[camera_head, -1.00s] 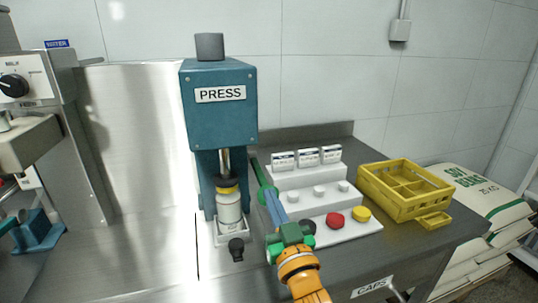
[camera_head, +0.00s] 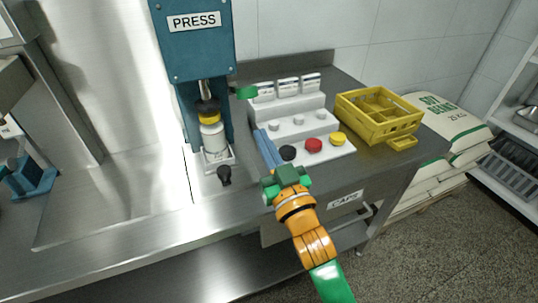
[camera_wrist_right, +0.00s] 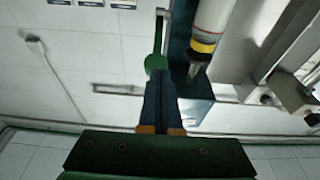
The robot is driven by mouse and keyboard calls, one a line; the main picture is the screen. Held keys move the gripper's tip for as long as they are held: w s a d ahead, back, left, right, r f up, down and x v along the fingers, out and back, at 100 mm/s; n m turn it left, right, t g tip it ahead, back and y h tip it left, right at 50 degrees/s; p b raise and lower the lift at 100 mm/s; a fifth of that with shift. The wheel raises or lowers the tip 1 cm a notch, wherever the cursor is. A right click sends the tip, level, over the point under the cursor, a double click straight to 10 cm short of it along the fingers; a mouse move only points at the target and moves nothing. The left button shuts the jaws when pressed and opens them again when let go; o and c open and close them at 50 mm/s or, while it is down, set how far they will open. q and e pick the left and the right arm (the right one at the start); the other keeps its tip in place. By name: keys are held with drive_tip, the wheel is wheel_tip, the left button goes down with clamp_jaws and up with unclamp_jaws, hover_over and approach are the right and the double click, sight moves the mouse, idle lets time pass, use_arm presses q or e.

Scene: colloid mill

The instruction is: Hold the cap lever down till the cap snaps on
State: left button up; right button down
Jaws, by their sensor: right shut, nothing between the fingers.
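The blue press (camera_head: 193,45) stands at the upper left of the head view. A white bottle (camera_head: 214,143) with a yellow cap (camera_head: 209,117) stands upright in it, below the dark ram head. The cap lever's green end (camera_head: 245,92) sticks out right of the press. My right gripper (camera_head: 259,134) is shut and empty, its blue fingers below and apart from the lever in the head view. In the right wrist view the fingertips (camera_wrist_right: 158,72) overlap the round green lever end (camera_wrist_right: 156,62); contact is unclear. The bottle's yellow cap also shows there (camera_wrist_right: 203,46). My left gripper is out of view.
A white stepped rack (camera_head: 318,122) holds black, red and yellow caps just right of my fingers. A yellow crate (camera_head: 378,115) stands farther right. A black knob (camera_head: 224,175) sits in front of the press.

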drive_tip(key=s+f, duration=0.1)
drive_tip(key=s+d+f, duration=0.1)
drive_tip(key=s, duration=0.1)
drive_tip(key=shift+b, duration=0.35)
drive_tip(key=shift+d, duration=0.1)
idle(0.6)
